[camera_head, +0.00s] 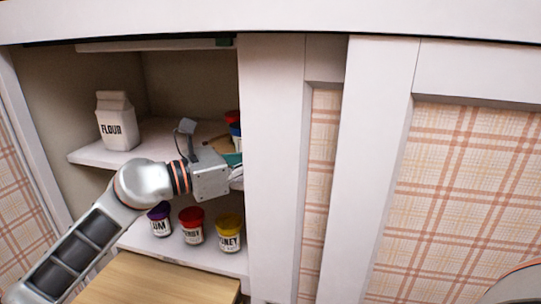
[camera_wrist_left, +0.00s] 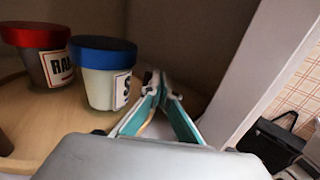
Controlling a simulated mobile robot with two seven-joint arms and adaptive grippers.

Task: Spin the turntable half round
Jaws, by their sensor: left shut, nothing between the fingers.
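The turntable is a round, light wooden disc (camera_wrist_left: 45,125) in the left wrist view, and it carries two jars. One jar has a red lid (camera_wrist_left: 36,36), the other a blue lid (camera_wrist_left: 104,52). In the head view the jars (camera_head: 234,122) stand on the upper shelf, partly hidden by the cupboard's upright. My left gripper (camera_head: 236,160) reaches into the cupboard at that shelf. In the left wrist view its teal fingers (camera_wrist_left: 162,85) meet at the tips, empty, just right of the blue-lidded jar. I cannot tell whether they touch the disc. My right gripper is out of view.
A flour carton (camera_head: 115,120) stands on the upper shelf at left. Purple- (camera_head: 159,219), red- (camera_head: 191,225) and yellow-lidded (camera_head: 229,233) jars stand on the lower shelf. A white upright (camera_head: 272,170) closes in the right side. A wooden surface (camera_head: 150,284) lies below in front.

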